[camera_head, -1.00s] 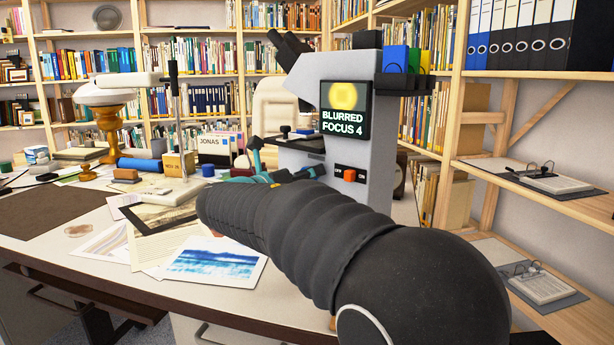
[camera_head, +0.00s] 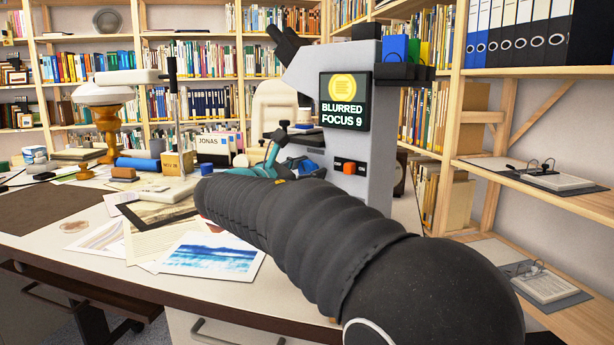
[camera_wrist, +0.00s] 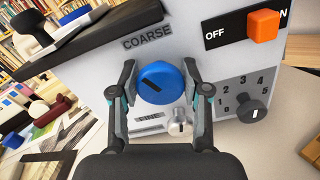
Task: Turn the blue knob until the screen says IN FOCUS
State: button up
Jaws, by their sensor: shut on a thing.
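The blue knob (camera_wrist: 162,88) is on the grey microscope's side, below the word COARSE, with a dark slanted mark on its face. It also shows in part in the head view (camera_head: 308,167), beyond my arm. My gripper (camera_wrist: 160,72) is shut on the blue knob, one finger on each side. The microscope's screen (camera_head: 343,101) reads BLURRED FOCUS 9, under a yellow disc with faint dark lines.
A small FINE knob (camera_wrist: 180,123) sits just below the blue knob. A dark numbered dial (camera_wrist: 251,111) and an orange switch (camera_wrist: 263,25) are to the right. Prints (camera_head: 213,256) and papers lie on the desk (camera_head: 110,275) left of my arm.

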jog(key=shift+f+m+b, duration=0.1)
jog(key=shift+m+b, duration=0.55)
jog(key=shift+m, duration=0.65)
jog(key=o, duration=1.1)
jog(key=v, duration=1.2)
jog(key=shift+d, duration=0.1)
jog(key=shift+s, duration=0.1)
